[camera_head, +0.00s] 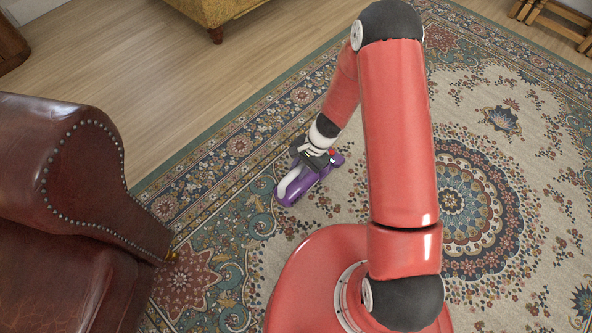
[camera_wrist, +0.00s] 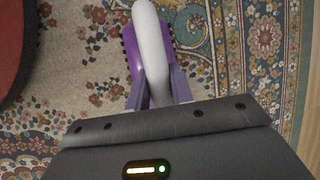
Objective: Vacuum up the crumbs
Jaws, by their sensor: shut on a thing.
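A purple handheld vacuum with a pale curved handle (camera_head: 290,187) is low over the patterned rug, left of my red arm in the head view. My gripper (camera_head: 316,156) is shut on the vacuum. In the wrist view, the two fingers of my gripper (camera_wrist: 158,88) close on either side of the white handle (camera_wrist: 149,45), with the purple body (camera_wrist: 132,55) beneath it. I cannot tell whether the vacuum touches the rug. No crumbs can be told apart from the rug's floral pattern.
A brown leather armchair (camera_head: 60,190) with studded trim stands at the left. The patterned rug (camera_head: 330,205) covers most of the floor. A yellow upholstered seat (camera_head: 210,10) is at the back, and a wooden piece (camera_head: 550,20) at the back right. Bare wood floor (camera_head: 150,80) lies beyond the rug.

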